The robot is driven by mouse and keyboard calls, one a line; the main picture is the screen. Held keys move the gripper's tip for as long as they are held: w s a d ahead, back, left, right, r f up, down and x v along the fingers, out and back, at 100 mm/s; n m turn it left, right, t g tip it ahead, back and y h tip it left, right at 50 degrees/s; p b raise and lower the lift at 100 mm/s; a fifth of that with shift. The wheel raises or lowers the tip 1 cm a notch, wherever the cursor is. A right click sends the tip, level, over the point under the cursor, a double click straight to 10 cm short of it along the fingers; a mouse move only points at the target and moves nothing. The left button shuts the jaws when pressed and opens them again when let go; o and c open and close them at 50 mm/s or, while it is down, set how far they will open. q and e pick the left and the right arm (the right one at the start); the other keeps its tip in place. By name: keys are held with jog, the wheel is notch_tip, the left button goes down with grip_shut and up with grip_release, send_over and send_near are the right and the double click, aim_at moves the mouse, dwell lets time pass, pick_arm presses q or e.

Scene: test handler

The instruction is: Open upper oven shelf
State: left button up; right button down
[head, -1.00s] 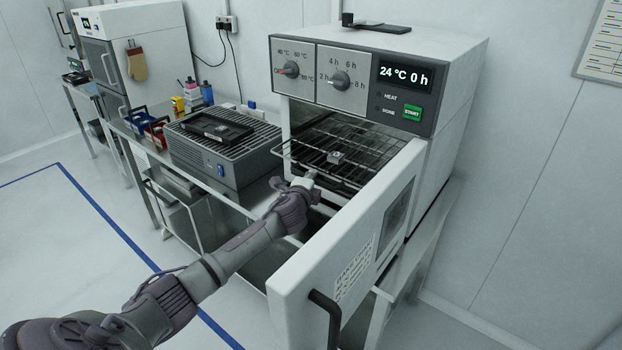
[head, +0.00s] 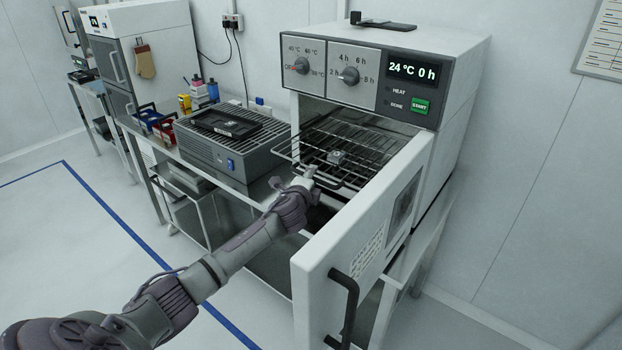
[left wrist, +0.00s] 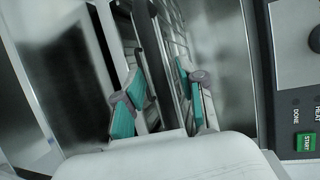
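The white oven (head: 455,120) stands with its door (head: 345,255) swung open towards me. The upper wire shelf (head: 365,150) sticks partly out of the chamber, with a small metal piece (head: 337,157) lying on it. My left gripper (head: 308,174) is at the front of the shelf, beside the inner side of the door. In the left wrist view, its two teal-padded fingers (left wrist: 162,92) stand apart with shelf bars (left wrist: 165,50) seen beyond and between them. Contact with the shelf cannot be told. My right gripper is not in view.
A grey slatted box (head: 230,150) with a black tray on top stands left of the oven on the bench. The door's black handle (head: 345,305) is at the near edge. Open floor (head: 90,240) lies to the left.

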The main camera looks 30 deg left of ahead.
pick_arm(q)
jog(key=shift+s, duration=0.1)
jog(key=v, duration=1.1)
jog(key=shift+s+d, duration=0.2)
jog(key=shift+s, duration=0.15)
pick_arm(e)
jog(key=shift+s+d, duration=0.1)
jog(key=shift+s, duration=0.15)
